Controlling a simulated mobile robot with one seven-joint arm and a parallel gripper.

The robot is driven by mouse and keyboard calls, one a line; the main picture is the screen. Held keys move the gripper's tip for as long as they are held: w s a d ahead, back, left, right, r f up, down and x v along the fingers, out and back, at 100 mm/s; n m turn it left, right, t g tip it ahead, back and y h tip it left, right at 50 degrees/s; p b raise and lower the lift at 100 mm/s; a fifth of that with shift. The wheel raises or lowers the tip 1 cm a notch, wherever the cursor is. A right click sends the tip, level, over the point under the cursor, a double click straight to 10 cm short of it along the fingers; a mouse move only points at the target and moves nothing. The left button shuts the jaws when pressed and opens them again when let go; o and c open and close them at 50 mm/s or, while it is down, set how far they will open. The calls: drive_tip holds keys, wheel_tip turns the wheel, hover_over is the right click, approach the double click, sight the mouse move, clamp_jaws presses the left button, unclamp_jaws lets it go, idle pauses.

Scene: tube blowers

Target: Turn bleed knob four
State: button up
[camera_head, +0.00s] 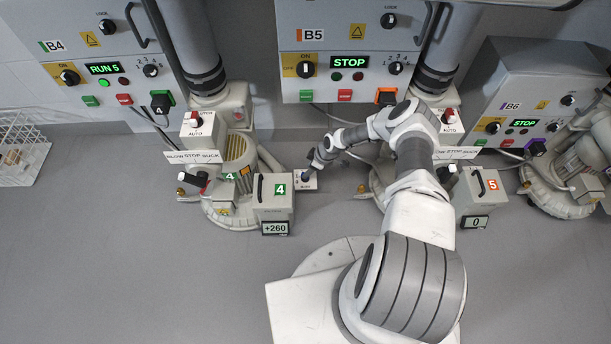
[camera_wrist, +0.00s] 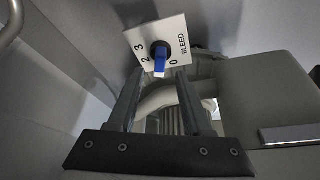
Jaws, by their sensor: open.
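The bleed knob (camera_wrist: 160,58) is black with a blue lever on a white plate (camera_wrist: 139,38) marked BLEED. In the wrist view the lever points down, between the 2 and the 0; no mark at its tip is visible. In the head view the plate (camera_head: 309,185) is small, just right of the grey box marked with a green 4 (camera_head: 268,206). My gripper (camera_wrist: 160,74) is open, its fingertips on either side of the lever's lower end in the picture. I cannot tell whether they touch it. In the head view my gripper (camera_head: 308,174) is over the plate.
Unit 5's box (camera_head: 478,193) stands right of my arm. A grey box (camera_wrist: 270,105) fills the wrist view's right side.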

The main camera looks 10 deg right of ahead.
drive_tip(key=shift+b+x, duration=0.6)
drive_tip(key=shift+x, duration=1.3)
clamp_jaws()
